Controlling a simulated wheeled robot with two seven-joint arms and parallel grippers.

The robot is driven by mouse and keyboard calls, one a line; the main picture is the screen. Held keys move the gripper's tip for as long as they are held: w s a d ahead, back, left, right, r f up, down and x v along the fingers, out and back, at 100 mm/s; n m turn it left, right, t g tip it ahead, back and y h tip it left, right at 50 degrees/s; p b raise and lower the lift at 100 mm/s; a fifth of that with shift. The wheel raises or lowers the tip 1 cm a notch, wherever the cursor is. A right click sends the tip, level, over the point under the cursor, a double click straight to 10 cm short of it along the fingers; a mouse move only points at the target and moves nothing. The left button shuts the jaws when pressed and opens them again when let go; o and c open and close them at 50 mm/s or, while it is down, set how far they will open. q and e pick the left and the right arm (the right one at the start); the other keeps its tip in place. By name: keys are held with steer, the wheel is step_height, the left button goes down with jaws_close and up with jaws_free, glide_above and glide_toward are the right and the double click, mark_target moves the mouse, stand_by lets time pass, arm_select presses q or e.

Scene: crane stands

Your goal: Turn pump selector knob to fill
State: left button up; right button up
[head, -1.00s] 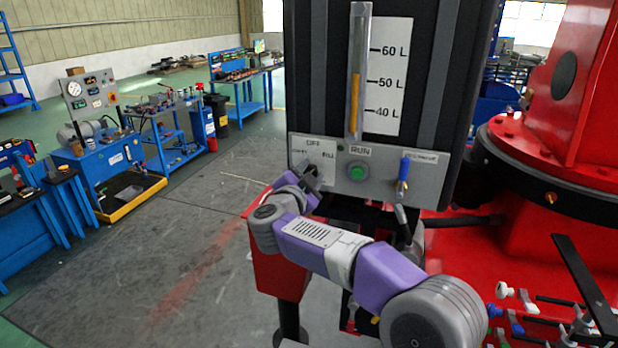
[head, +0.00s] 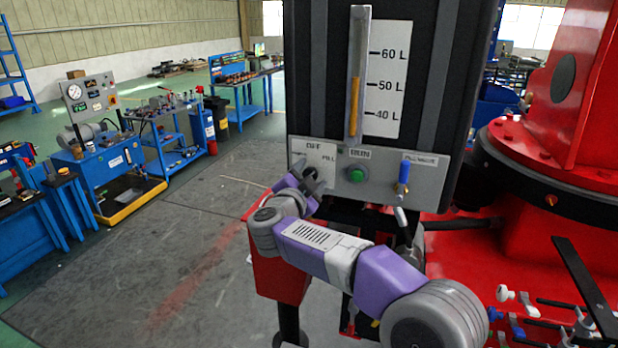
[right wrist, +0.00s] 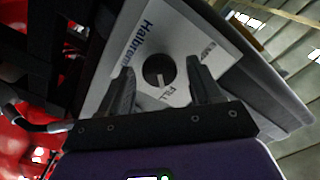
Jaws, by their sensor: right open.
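The pump selector knob (right wrist: 158,70) is a dark round knob with a white pointer mark on a pale label plate in the right wrist view. Its pointer is directed toward the FILL lettering (right wrist: 168,94). The plate (head: 313,158), with OFF at top and FILL at right, shows at the left end of the grey control panel in the head view; there my gripper hides the knob. My right gripper (right wrist: 163,84) is open, one finger on each side of the knob in the picture, with visible gaps. It looks just short of the panel. My left gripper is not in view.
Right of the plate are the green RUN button (head: 356,175) and a blue-handled valve (head: 403,176). A black tank with a level gauge (head: 357,75) rises above the panel. The red crane base (head: 540,250) stands to the right. Open floor lies left.

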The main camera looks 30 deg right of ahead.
steer(key=v, duration=0.7)
steer(key=shift+s+a+b, duration=0.2)
steer(key=shift+b, duration=0.25)
